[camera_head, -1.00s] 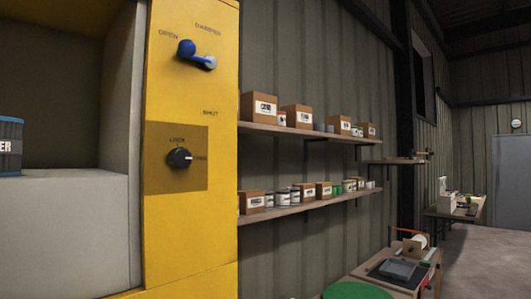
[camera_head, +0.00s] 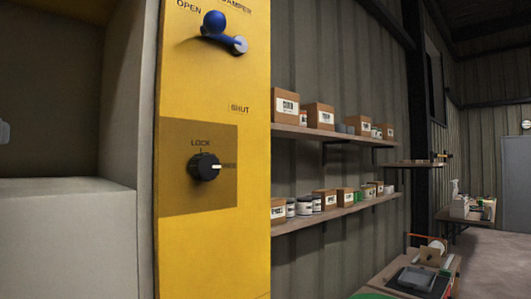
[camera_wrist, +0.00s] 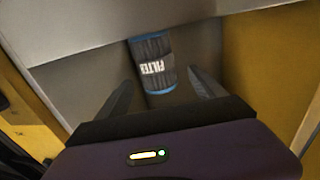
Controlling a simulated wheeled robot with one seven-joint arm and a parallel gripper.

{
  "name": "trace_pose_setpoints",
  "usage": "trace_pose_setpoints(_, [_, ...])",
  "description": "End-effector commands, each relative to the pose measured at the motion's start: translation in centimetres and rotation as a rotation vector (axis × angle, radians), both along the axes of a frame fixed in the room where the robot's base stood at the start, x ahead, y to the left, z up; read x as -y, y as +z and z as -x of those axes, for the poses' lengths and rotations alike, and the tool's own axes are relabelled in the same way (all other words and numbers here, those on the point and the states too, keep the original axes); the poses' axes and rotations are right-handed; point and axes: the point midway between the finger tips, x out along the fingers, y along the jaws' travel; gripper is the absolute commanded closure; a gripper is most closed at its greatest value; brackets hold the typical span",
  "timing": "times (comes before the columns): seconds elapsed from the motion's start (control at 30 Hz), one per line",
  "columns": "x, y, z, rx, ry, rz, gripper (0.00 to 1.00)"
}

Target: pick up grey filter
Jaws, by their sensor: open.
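The grey filter (camera_wrist: 152,68) is a dark ribbed cylinder with blue end rims and a white FILTER label. In the wrist view it stands in a pale grey recess, near the back wall. My gripper (camera_wrist: 160,76) is open, its two dark fingers pointing at the filter from either side of its near end. Gaps show between the fingers and the filter, and nothing is held. In the head view the filter is not clearly seen; only a small pale shape shows at the left edge, and I cannot tell what it is.
The recess has a pale ledge (camera_head: 60,205) and side walls. Right of it, a yellow panel (camera_head: 215,260) carries a blue damper lever (camera_head: 222,32) and a black lock knob (camera_head: 204,167). Shelves (camera_head: 350,211) with boxes and a workbench stand farther right.

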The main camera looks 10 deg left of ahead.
Motion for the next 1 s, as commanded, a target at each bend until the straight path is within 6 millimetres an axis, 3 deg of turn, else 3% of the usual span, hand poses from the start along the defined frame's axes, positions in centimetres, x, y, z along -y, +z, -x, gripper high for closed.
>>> trace_pose_setpoints(0.3, [-2.5, -0.3, -3.4, -0.002, 0.0, 0.003, 0.21])
trace_pose_setpoints(0.67, [-3.2, -0.6, -4.1, -0.001, 0.001, 0.001, 0.21])
trace_pose_setpoints(1.0, [-3.2, -0.6, -4.0, -0.001, 0.001, 0.001, 0.88])
